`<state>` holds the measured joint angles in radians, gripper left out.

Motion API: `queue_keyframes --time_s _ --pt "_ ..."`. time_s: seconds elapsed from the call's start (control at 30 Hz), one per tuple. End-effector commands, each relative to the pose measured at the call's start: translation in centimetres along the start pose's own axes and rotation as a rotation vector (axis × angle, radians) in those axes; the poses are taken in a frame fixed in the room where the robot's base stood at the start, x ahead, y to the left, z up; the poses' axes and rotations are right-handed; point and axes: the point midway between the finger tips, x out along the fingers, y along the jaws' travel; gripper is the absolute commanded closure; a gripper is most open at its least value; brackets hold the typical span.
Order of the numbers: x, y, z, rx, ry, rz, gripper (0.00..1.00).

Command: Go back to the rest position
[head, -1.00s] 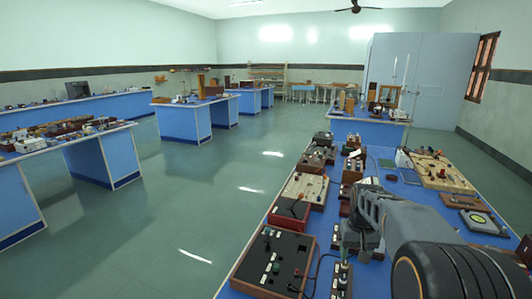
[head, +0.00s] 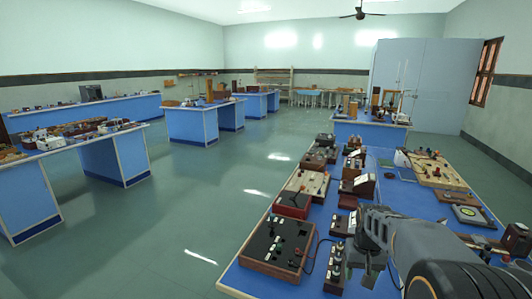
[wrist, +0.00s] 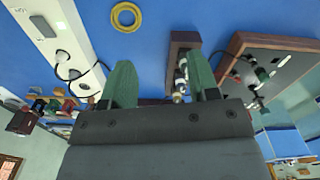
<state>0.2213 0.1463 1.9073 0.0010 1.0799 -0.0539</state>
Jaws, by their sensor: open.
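My gripper (head: 362,262) is at the lower right of the head view, over the near part of the blue bench (head: 402,206). In the wrist view its two green fingers (wrist: 164,88) are spread apart with nothing held between them. A small wooden block with terminals (wrist: 181,62) shows beyond the fingers, apart from them. In the head view a terminal block (head: 336,266) lies just left of my gripper.
A black-topped box with knobs (head: 277,246) is at the bench's near left. A wooden board (head: 437,170) is at its right. In the wrist view a yellow ring (wrist: 126,17) lies on the blue surface. Open floor (head: 165,220) lies left of the bench.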

Motion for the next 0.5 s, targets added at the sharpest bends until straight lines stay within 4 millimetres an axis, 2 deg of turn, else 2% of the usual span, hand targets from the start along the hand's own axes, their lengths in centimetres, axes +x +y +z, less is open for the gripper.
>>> queue_keyframes --time_s 0.27,0.5 --pt "-0.4 -2.0 5.2 -0.022 0.061 -0.001 0.45" --pt "-0.9 -4.2 11.2 -0.076 0.158 -0.009 0.45"
